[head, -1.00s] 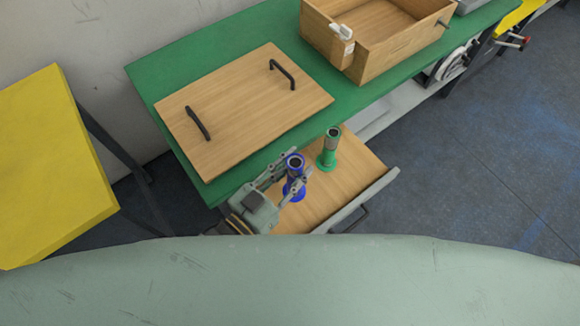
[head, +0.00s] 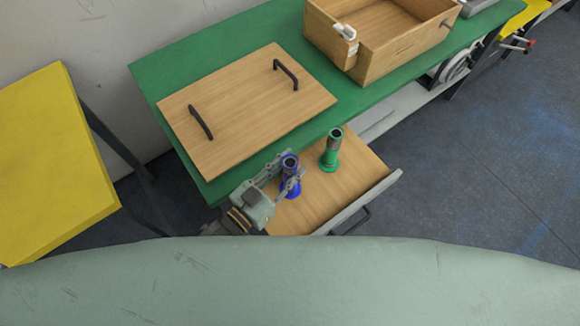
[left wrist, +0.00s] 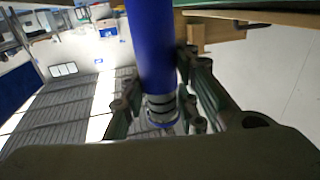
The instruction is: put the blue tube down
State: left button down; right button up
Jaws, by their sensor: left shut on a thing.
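The blue tube (head: 291,175) stands upright in the head view, over or on the wooden floor of the open drawer (head: 333,199). My left gripper (head: 285,180) is shut on it from the left side. In the left wrist view the blue tube (left wrist: 152,50) runs between the two fingers of my left gripper (left wrist: 162,100). I cannot tell for sure whether its base touches the drawer floor. A green tube (head: 330,150) stands upright in the drawer, behind and to the right of the blue one. My right gripper does not show.
A green table (head: 170,75) stands behind the drawer. On it lie a wooden board (head: 240,108) with two black handles and a wooden box (head: 385,62) with a white device (head: 344,32) at its corner. A yellow table (head: 45,150) stands at the left.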

pick_arm(q)
jog(key=c, duration=1.4)
grip_release()
jog(key=shift+f, duration=0.1)
jog(key=shift+o, duration=0.2)
jog(key=shift+s+a, duration=0.2)
jog(key=shift+s, duration=0.05)
jog(key=v, duration=1.1)
jog(key=shift+s+a+b, duration=0.15)
jog(key=shift+a+b, duration=0.05)
jog(key=shift+b, duration=0.2)
